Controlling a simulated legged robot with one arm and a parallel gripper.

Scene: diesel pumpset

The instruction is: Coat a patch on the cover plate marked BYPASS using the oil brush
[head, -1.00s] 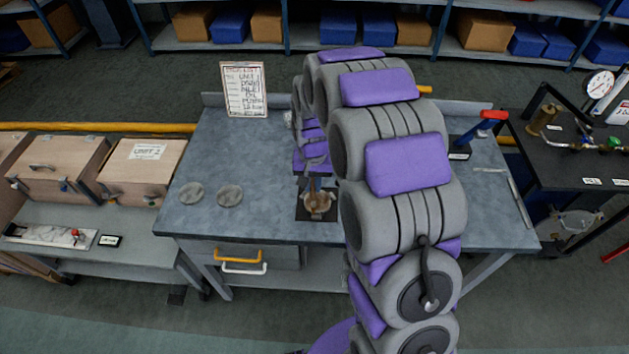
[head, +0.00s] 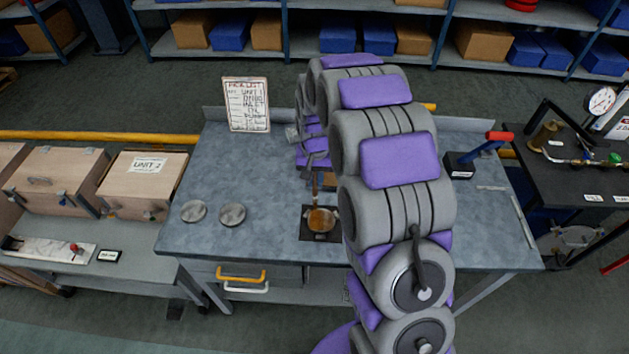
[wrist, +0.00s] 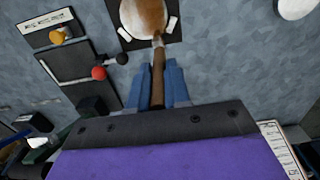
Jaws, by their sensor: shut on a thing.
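The oil brush (wrist: 158,55) has a brown handle, and my gripper (wrist: 158,78) is shut on it with its two blue fingers in the wrist view. Two flat grey discs, a left one (head: 194,211) and a right one (head: 232,215), lie left of the pot. No BYPASS lettering is readable on them.
A pick-list board (head: 247,104) stands at the back left of the bench (head: 270,165). In the wrist view a red knob (wrist: 99,73) is close left of the fingers. Bench space around the discs is clear.

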